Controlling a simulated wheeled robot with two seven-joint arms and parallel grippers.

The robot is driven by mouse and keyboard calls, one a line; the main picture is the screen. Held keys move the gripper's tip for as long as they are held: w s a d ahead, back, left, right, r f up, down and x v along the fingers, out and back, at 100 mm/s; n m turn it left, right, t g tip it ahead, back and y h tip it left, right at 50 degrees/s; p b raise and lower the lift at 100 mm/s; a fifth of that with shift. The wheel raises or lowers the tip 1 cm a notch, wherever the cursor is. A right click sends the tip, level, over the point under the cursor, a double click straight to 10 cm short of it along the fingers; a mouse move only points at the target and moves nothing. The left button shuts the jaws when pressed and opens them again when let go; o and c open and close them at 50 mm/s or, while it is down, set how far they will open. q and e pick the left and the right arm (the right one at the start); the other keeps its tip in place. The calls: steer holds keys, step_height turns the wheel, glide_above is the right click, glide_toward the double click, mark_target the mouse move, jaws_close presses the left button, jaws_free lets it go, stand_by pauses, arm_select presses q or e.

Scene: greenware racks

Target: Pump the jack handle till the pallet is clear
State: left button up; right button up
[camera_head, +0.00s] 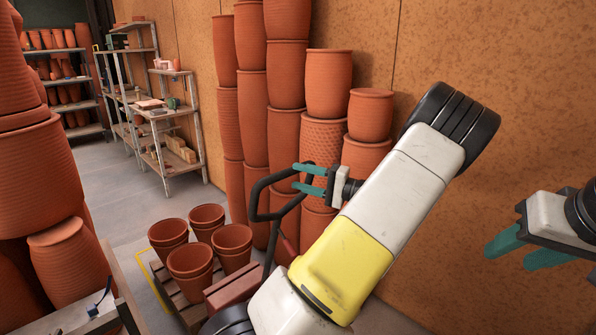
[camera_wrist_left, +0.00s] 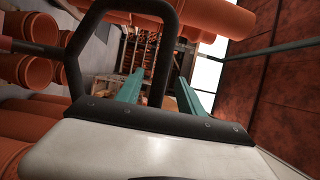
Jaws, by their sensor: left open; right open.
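The jack handle (camera_head: 259,201) is a dark loop standing up behind the pallet jack in the head view. My left gripper (camera_head: 308,179) is open at the loop's upper right side, with its teal fingers pointing left. In the left wrist view the black loop (camera_wrist_left: 160,50) passes by the two teal fingers (camera_wrist_left: 162,91); I cannot tell whether they touch it. The pallet (camera_head: 190,308) carries several terracotta pots (camera_head: 190,262); its underside is mostly hidden. The red jack body (camera_head: 236,290) is beside it. My right gripper (camera_head: 525,252) is open and empty at the far right.
Tall stacks of terracotta pots (camera_head: 286,75) stand against the brown wall (camera_head: 420,50) right behind the handle. More large pots (camera_head: 40,175) crowd the left edge, above a bench (camera_head: 125,290). Metal shelves (camera_head: 160,130) stand at the back. Grey floor (camera_head: 125,195) is free between them.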

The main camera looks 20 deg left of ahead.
arm_select(q)
steer(key=a, duration=0.7)
steer(key=shift+a+r, duration=0.35)
steer(key=shift+a, duration=0.05)
steer(key=shift+w, duration=0.1)
jaws_close()
stand_by(1.0)
